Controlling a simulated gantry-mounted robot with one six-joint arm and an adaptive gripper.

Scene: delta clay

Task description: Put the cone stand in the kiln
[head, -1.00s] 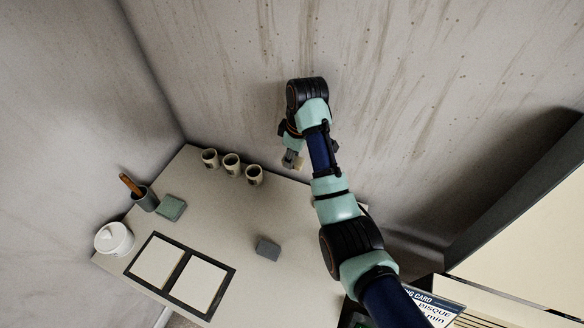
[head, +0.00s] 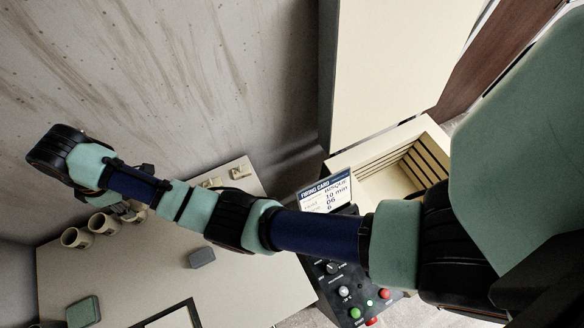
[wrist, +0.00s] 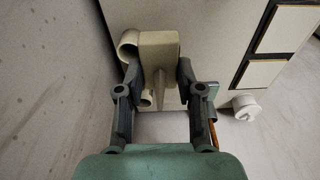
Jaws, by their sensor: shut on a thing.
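My gripper (wrist: 160,95) is shut on a beige piece, which I take to be the cone stand (wrist: 158,46); it has a blocky part and a narrow wedge between the fingers. In the head view my gripper (head: 128,210) is at the far left, in front of or above the row of cups, and its load is hard to make out. The kiln (head: 437,131) is on the right with its pale lid raised, its slotted inside wall showing; my arm hides part of its opening.
Cups (head: 75,238) stand at the table's back left. A grey block (head: 202,257) and a green block (head: 83,311) lie on the table (head: 240,280). Small beige pieces (head: 212,182) lie near the far edge. A firing card (head: 325,194) and control panel (head: 350,285) are beside the kiln.

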